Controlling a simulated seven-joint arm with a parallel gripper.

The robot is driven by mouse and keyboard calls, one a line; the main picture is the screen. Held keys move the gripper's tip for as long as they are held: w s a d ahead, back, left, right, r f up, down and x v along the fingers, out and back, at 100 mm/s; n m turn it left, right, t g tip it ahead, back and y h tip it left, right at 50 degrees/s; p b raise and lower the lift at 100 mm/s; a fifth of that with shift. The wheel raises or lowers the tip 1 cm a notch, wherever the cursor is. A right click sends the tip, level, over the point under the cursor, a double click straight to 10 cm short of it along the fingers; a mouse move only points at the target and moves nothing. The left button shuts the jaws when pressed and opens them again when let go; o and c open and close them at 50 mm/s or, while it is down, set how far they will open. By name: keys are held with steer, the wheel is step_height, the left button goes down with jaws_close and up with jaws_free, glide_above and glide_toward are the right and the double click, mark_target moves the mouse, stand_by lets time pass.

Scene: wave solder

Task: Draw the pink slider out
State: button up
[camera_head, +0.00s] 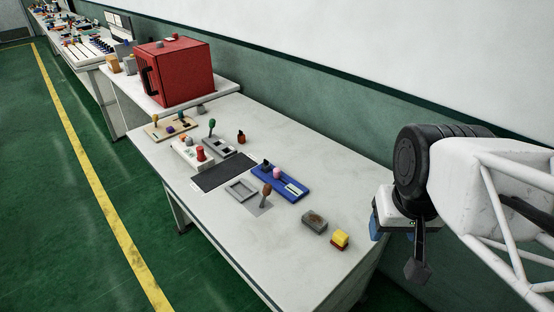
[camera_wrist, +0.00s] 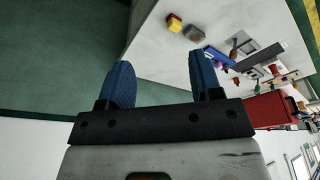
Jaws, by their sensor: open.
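The pink slider knob (camera_head: 277,173) stands on a long blue base (camera_head: 292,190) near the middle of the white table. A black knob (camera_head: 266,165) stands beside it, and a pale slot strip lies on the base's right part. In the wrist view the blue base (camera_wrist: 216,56) is small, beyond the right finger; the pink knob is too small there to tell surely. My gripper (camera_wrist: 159,62) is open, with two blue fingers apart and nothing between them. In the head view it hangs at the far right, away from the slider and partly hidden by my arm.
On the white table (camera_head: 222,258), a grey-brown block (camera_head: 314,221) and a yellow-topped block (camera_head: 340,239) lie between the slider and my arm. A brown-handled lever (camera_head: 266,192) stands close in front of the blue base. A red cabinet (camera_head: 178,72) stands at the back.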

stand_by(0.4)
steer(key=shift+w, duration=0.1)
steer(key=c, duration=0.5)
steer(key=shift+w+r, duration=0.1)
steer(key=shift+w, duration=0.1)
steer(key=shift+c, duration=1.1)
steer(key=shift+m+g+h, duration=0.3)
steer(key=shift+h, duration=0.6)
steer(key=w+a, duration=0.1)
steer(key=w, duration=0.3)
steer(key=w+a, duration=0.1)
steer(key=w, duration=0.3)
steer(key=w+a, duration=0.1)
steer(key=w, duration=0.3)
steer(key=shift+w+r, duration=0.15)
steer(key=shift+w, duration=0.15)
jaws_close()
steer(key=w+a+f+h, duration=0.25)
steer(key=w+a, duration=0.45)
steer(key=w, duration=0.6)
steer(key=w+a+f+t, duration=0.1)
steer(key=w+a+f, duration=0.7)
steer(key=a, duration=0.4)
steer(key=w+a+f+t+h, duration=0.1)
steer(key=w+a+f, duration=0.8)
steer(key=a, duration=0.3)
steer(key=shift+w+f+t, duration=0.3)
steer(key=shift+w, duration=0.3)
